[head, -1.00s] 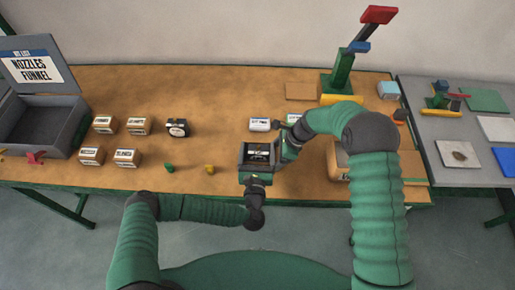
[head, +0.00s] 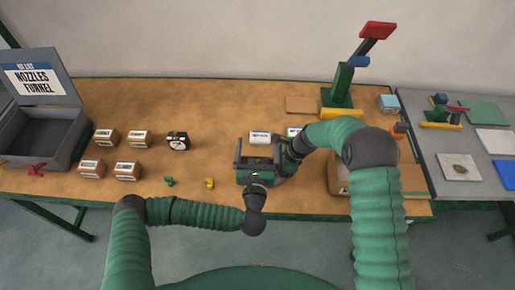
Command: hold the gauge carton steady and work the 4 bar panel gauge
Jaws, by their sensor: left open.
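A dark box with a round white dial (head: 178,141), gauge-like, stands on the table left of centre. Several small tan cartons with white labels stand left of it, one of them the nearest carton (head: 139,140); their print is too small to read, so I cannot tell which is the gauge carton. My left gripper (head: 258,150) is open at the table's middle, its fingers spread and pointing away from me.
A grey open case (head: 40,135) stands at the far left. Green (head: 168,181) and yellow (head: 210,183) small pieces lie near the front edge. A green stand with a red top (head: 343,85) rises at the back right. A grey side table (head: 450,140) adjoins on the right.

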